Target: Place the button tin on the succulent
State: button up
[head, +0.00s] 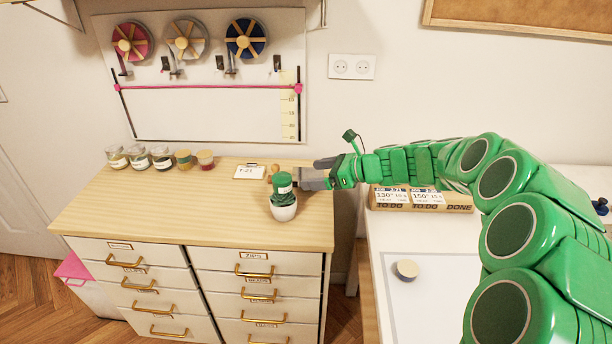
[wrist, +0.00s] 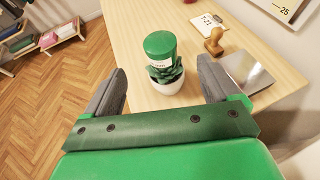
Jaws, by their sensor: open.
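A green round tin with a white label (head: 282,182), which looks like the button tin, sits on top of the succulent (head: 283,198) in its white pot (head: 284,212), near the right end of the wooden cabinet top. In the wrist view the tin (wrist: 160,45) stands over the dark green leaves (wrist: 165,73), tilted slightly. The leaves hide its underside. My gripper (head: 314,172) is open and empty, to the right of the tin. In the wrist view its two grey fingers (wrist: 162,72) are spread wide, with tin and plant beyond and between them, not touching the tin.
A wooden stamp (wrist: 214,41) and a silver flat object (wrist: 247,70) lie by the right finger. The front left of the cabinet top (head: 150,210) is clear. A round container (head: 405,269) is on the white table.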

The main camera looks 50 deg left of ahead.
jog(key=shift+w+d+r, duration=0.1)
jog(key=shift+w+d, duration=0.05)
jog(key=shift+d, duration=0.2)
